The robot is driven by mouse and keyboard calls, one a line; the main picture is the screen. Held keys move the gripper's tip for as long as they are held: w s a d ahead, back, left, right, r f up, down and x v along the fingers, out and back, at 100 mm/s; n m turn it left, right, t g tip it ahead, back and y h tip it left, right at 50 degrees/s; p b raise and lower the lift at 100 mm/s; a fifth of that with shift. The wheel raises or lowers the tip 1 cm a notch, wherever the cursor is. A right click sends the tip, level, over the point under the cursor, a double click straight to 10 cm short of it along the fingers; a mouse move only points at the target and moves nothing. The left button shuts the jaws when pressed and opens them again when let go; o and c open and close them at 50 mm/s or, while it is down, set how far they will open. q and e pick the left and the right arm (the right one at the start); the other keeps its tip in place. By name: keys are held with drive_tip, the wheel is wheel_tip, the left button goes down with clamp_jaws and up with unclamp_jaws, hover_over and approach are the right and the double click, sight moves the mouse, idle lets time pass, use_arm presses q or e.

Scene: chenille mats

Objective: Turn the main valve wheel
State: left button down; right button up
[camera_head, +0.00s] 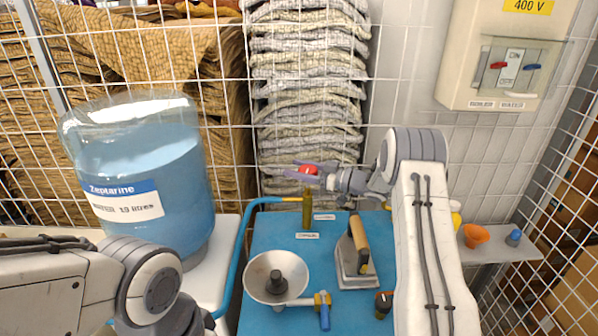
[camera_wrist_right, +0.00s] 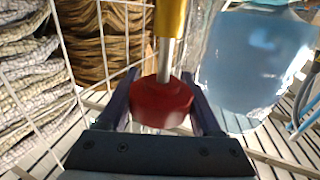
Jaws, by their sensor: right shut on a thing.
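The red valve wheel (camera_head: 308,169) sits at the top of a brass valve post (camera_head: 306,208) at the back of the blue table. My right gripper (camera_head: 305,171) comes from the right and is shut on the wheel. In the right wrist view the red wheel (camera_wrist_right: 161,103) is between the two dark fingers, with a metal stem and the brass body (camera_wrist_right: 170,18) beyond it. The fingers partly hide the wheel. My left arm enters at the lower left of the head view; its gripper is out of view.
A blue pipe (camera_head: 248,225) runs to the post. The blue table (camera_head: 270,240) carries a white bowl (camera_head: 255,285), an iron (camera_head: 345,262) and a small brass valve with blue lever (camera_head: 323,305). A large blue water jug (camera_head: 150,170) stands left. A wire grid is behind.

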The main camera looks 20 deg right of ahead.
drive_tip(key=shift+r+n+g+y, duration=0.15)
drive_tip(key=shift+n+g+y, duration=0.25)
drive_tip(key=shift+g, duration=0.1)
drive_tip(key=o, duration=1.4)
drive_tip(key=shift+a, duration=0.1)
drive_tip(key=shift+c, duration=0.2)
drive_tip(key=shift+s, duration=0.1)
drive_tip(key=shift+s+d+b, duration=0.15)
drive_tip(key=shift+d+b, duration=0.15)
drive_tip(key=b+v, duration=0.3)
drive_tip(key=v, duration=0.6)
drive_tip(key=shift+s+d, duration=0.3)
